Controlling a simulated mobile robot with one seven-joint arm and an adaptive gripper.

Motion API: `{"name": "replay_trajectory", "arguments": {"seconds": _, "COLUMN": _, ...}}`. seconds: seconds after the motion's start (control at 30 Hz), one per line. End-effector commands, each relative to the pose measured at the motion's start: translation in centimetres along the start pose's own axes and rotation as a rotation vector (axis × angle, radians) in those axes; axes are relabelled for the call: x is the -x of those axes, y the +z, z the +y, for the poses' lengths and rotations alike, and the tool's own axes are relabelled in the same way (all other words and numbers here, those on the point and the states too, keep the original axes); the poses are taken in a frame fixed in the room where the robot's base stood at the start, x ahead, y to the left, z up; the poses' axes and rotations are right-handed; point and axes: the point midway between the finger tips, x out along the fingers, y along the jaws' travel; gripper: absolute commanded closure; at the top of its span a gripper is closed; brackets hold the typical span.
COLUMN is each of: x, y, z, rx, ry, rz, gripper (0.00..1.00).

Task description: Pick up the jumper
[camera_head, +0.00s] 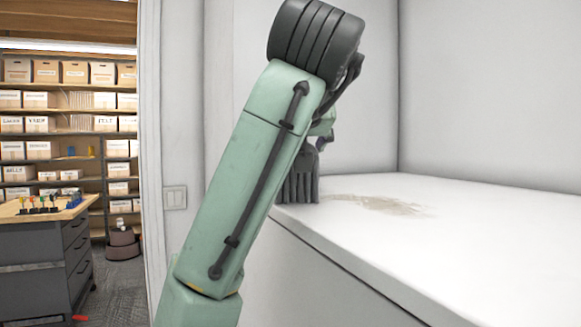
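My green arm with its dark joint crosses the middle of the head view and hides much of what is behind it. A dark grey thing with vertical folds or ridges (301,180) shows just right of the arm, at the near left corner of the white counter. It may be the jumper, but I cannot tell for certain. Part of my wrist shows above it, close to its top. My gripper's fingers cannot be made out, so I cannot tell whether they hold or touch it.
The white counter (480,215) is otherwise bare, with a brownish stain (380,204) on top. White walls stand behind it and at right. At left are a workbench (40,245) with small coloured items, shelves of boxes (70,125), and a light switch (175,197).

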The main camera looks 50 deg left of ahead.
Motion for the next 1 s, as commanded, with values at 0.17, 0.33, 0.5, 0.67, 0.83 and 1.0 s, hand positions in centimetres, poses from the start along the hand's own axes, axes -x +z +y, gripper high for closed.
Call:
{"name": "replay_trajectory", "arguments": {"seconds": 0.17, "x": 0.00, "y": 0.00, "z": -0.01, "rx": 0.000, "ry": 0.000, "rz": 0.000, "gripper": 0.28}}
{"name": "replay_trajectory", "arguments": {"seconds": 0.33, "x": -0.01, "y": -0.01, "z": 0.00, "rx": 0.000, "ry": 0.000, "rz": 0.000, "gripper": 0.39}}
{"name": "replay_trajectory", "arguments": {"seconds": 0.5, "x": -0.01, "y": -0.01, "z": 0.00, "rx": 0.000, "ry": 0.000, "rz": 0.000, "gripper": 0.50}}
{"name": "replay_trajectory", "arguments": {"seconds": 0.67, "x": -0.02, "y": 0.00, "z": 0.00, "rx": 0.000, "ry": 0.000, "rz": 0.000, "gripper": 0.61}}
{"name": "replay_trajectory", "arguments": {"seconds": 0.83, "x": -0.03, "y": 0.02, "z": 0.00, "rx": 0.000, "ry": 0.000, "rz": -0.001, "gripper": 0.72}}
{"name": "replay_trajectory", "arguments": {"seconds": 1.0, "x": -0.05, "y": 0.03, "z": 0.01, "rx": 0.000, "ry": 0.000, "rz": -0.001, "gripper": 0.84}}
